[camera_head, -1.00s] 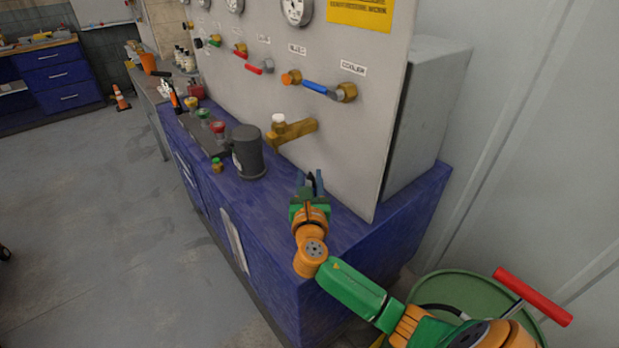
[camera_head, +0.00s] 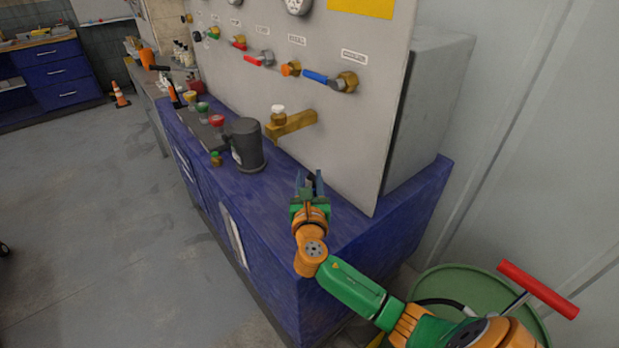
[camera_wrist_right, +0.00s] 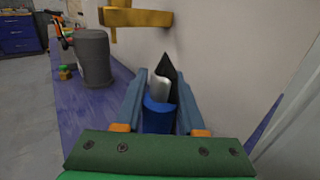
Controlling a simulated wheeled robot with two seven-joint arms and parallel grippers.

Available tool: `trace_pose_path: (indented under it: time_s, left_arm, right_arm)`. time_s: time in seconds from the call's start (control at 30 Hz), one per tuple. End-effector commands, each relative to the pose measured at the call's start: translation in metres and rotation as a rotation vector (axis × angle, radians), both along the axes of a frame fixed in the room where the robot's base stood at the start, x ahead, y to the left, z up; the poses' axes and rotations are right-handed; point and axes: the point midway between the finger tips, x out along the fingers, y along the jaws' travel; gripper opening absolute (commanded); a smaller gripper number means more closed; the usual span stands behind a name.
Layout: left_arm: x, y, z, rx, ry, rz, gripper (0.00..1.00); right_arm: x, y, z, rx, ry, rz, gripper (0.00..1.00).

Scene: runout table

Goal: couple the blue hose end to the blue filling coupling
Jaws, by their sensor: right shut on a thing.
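My right gripper (camera_head: 309,182) is above the blue bench top, close to the front of the grey panel. In the right wrist view its fingers (camera_wrist_right: 158,102) are shut on a blue cylindrical piece, which looks like the blue hose end (camera_wrist_right: 158,117). A silver part and a black pointed piece stick out beyond it. No hose can be made out behind it, as the green gripper body covers that side. I cannot pick out the blue filling coupling for certain; a blue-handled valve (camera_head: 318,77) sits on the panel above. My left gripper is not in view.
A brass spout (camera_head: 292,124) juts from the panel beyond my right gripper. A green drum (camera_head: 455,286) stands at the lower right.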

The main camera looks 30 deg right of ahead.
Motion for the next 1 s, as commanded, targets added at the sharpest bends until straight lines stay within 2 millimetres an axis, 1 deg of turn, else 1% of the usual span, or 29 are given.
trace_pose_path:
  time_s: [0.33,0.37,0.4,0.47,0.5,0.8,0.87,1.0]
  left_arm:
    - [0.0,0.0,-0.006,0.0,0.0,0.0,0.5]
    - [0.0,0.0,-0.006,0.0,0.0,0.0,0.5]
    - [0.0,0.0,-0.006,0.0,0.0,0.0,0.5]
    - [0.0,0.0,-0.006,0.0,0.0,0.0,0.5]
    - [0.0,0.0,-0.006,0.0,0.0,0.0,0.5]
    - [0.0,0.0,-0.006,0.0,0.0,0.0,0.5]
    - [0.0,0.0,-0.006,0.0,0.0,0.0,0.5]
    - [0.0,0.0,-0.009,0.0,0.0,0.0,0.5]
  right_arm:
    - [0.0,0.0,-0.008,0.0,0.0,0.0,0.0]
    - [0.0,0.0,-0.008,0.0,0.0,0.0,0.41]
    - [0.0,0.0,-0.008,0.0,0.0,0.0,0.52]
    - [0.0,0.0,-0.008,0.0,0.0,0.0,0.68]
    - [0.0,0.0,-0.008,0.0,0.0,0.0,0.73]
    - [-0.003,0.002,-0.008,0.001,0.001,0.0,0.73]
    - [-0.01,0.008,-0.009,0.0,0.002,0.002,0.73]
    - [-0.036,0.025,-0.01,0.003,0.001,0.003,0.73]
